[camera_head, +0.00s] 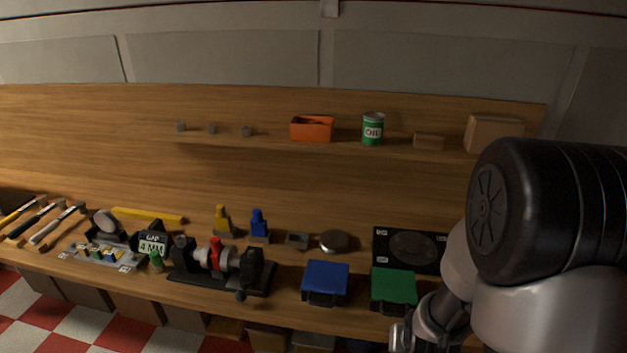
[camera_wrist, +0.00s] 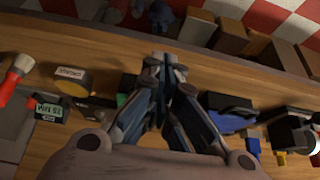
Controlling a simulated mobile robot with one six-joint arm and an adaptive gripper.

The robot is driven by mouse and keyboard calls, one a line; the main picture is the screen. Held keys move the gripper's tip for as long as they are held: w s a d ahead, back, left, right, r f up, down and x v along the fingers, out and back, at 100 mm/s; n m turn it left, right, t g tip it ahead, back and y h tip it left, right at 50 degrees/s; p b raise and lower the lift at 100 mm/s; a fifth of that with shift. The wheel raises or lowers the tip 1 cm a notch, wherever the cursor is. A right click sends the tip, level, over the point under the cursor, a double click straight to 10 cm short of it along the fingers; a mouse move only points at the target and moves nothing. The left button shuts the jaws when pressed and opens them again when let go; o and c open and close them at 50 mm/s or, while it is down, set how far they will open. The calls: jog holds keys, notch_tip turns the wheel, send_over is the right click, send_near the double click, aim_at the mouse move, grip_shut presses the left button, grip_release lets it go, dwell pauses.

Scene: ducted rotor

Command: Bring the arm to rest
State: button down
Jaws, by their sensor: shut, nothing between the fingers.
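My gripper (camera_wrist: 165,62) is in the middle of the wrist view, its fingers drawn together at the tips with nothing between them. It appears to be above the front edge of the wooden bench (camera_wrist: 55,150), apart from the items there; the exact height cannot be told. In the head view my arm fills the lower right, and its wrist end is partly cut off by the bottom edge. The fingers cannot be made out there.
A blue case (camera_head: 326,281) and a green case (camera_head: 394,287) lie on the bench (camera_head: 120,281) left of my arm. A black rotor fixture (camera_head: 220,265) stands farther left. A shelf above holds an orange bin (camera_head: 312,128) and an oil can (camera_head: 373,129).

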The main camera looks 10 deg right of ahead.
jog(key=s+a+r+n+y, duration=0.1)
jog(key=s+a+r, duration=0.35)
jog(key=r, duration=0.55)
jog(key=s+a+r+n, duration=0.1)
jog(key=s+a+r, duration=0.35)
jog(key=r, duration=0.65)
jog(key=s+a+r+n, duration=0.1)
jog(key=s+r, duration=0.2)
jog(key=s, duration=0.4)
jog(key=shift+s+r+g, duration=0.2)
jog(key=shift+s+g, duration=0.1)
jog(key=shift+s, duration=0.1)
jog(key=shift+a, duration=0.1)
